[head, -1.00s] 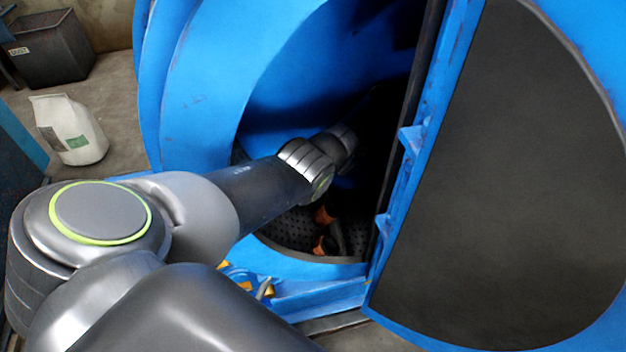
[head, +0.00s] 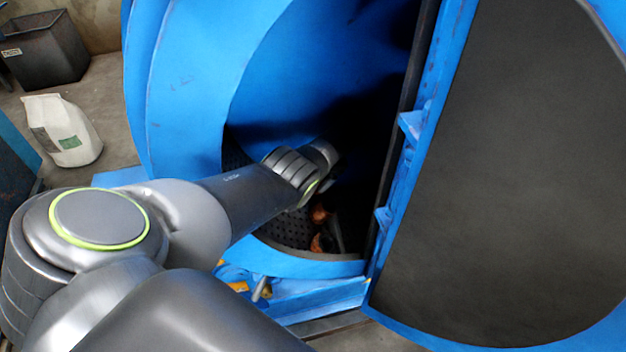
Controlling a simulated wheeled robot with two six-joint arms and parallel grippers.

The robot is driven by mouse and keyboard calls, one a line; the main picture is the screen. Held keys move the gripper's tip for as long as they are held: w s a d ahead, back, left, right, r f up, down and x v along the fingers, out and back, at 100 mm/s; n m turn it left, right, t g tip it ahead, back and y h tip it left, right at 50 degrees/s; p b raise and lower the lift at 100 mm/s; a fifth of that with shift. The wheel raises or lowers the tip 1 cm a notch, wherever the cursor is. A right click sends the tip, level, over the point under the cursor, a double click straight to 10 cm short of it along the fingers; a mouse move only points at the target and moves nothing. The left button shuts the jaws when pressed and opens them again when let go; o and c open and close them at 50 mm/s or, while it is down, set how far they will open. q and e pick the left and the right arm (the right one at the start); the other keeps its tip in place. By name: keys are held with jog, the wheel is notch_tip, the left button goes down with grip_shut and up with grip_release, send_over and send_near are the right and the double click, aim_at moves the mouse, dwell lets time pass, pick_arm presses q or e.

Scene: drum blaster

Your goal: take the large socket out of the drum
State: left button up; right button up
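The drum is a blue blast machine's dark chamber, and its perforated inner wall (head: 285,226) shows low in the opening. My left arm reaches through the opening, with its wrist inside. The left gripper's fingers cannot be made out in the shadow beyond the wrist. Rusty orange pieces (head: 319,213) lie low in the drum just below the wrist, with a thin grey shape (head: 338,236) beside them. I cannot tell whether any of these is the large socket. My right gripper is not in view.
The blue door (head: 500,170) with its dark lining stands open at the right. The blue housing (head: 190,90) curves around the opening at the left. A white sack (head: 65,128) and a dark bin (head: 45,50) stand on the floor at far left.

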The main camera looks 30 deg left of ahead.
pick_arm(q)
jog(key=b+x, duration=0.1)
jog(key=x, duration=0.2)
jog(key=shift+s+a+f, duration=0.1)
jog(key=shift+s+f, duration=0.05)
jog(key=shift+f, duration=0.1)
jog(key=c, duration=1.8)
jog(key=shift+r, duration=0.15)
jog(key=shift+c, duration=0.3)
